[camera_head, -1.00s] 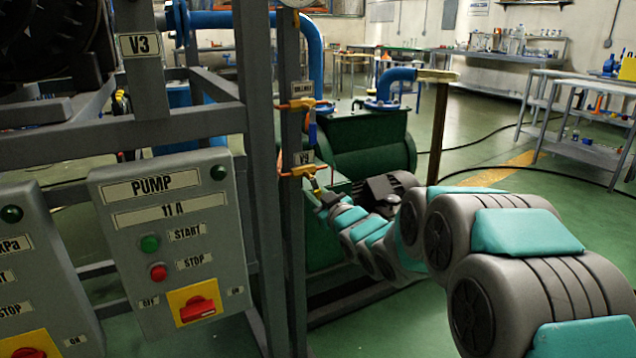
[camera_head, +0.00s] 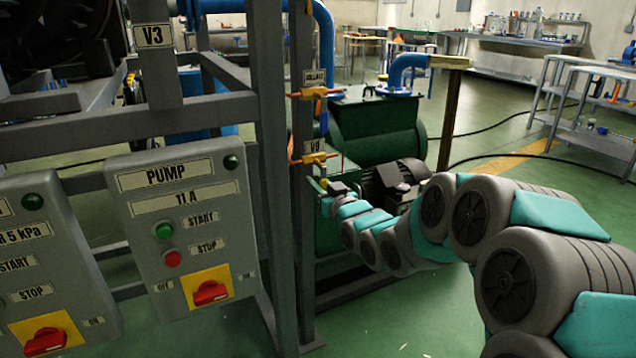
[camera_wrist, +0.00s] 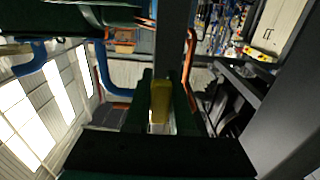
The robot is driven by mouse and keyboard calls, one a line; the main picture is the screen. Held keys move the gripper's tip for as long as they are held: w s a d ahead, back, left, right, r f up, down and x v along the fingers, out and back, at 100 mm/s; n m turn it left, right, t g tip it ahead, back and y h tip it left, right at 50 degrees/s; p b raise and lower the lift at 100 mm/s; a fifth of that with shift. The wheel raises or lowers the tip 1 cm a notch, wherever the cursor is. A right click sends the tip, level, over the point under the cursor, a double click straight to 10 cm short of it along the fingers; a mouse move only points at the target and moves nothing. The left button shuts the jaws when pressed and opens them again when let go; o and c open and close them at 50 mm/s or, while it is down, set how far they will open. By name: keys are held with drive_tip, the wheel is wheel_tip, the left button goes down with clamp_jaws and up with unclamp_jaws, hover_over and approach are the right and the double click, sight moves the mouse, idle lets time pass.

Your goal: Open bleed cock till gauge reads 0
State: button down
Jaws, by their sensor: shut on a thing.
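The lower brass cock (camera_head: 314,158), under a small label that seems to read V9, is on a grey upright post. My gripper (camera_head: 324,184) is just below and right of it, at the end of my arm. In the wrist view my gripper (camera_wrist: 160,118) is shut on a yellow handle (camera_wrist: 160,97), which looks like this cock's lever. The fingers cover its sides, and I cannot tell how far it is turned. No gauge face is visible.
The pump panel (camera_head: 185,228) and another control panel (camera_head: 48,265) stand left of the post. A green tank (camera_head: 372,122), blue pipe (camera_head: 406,66) and dark motor (camera_head: 392,180) lie behind the arm.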

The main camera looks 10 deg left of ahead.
drive_tip(key=shift+f, duration=0.15)
drive_tip(key=c, duration=0.8)
unclamp_jaws()
drive_tip(key=shift+o, duration=0.2)
drive_tip(key=v, duration=0.8)
drive_tip(key=shift+b, duration=0.35)
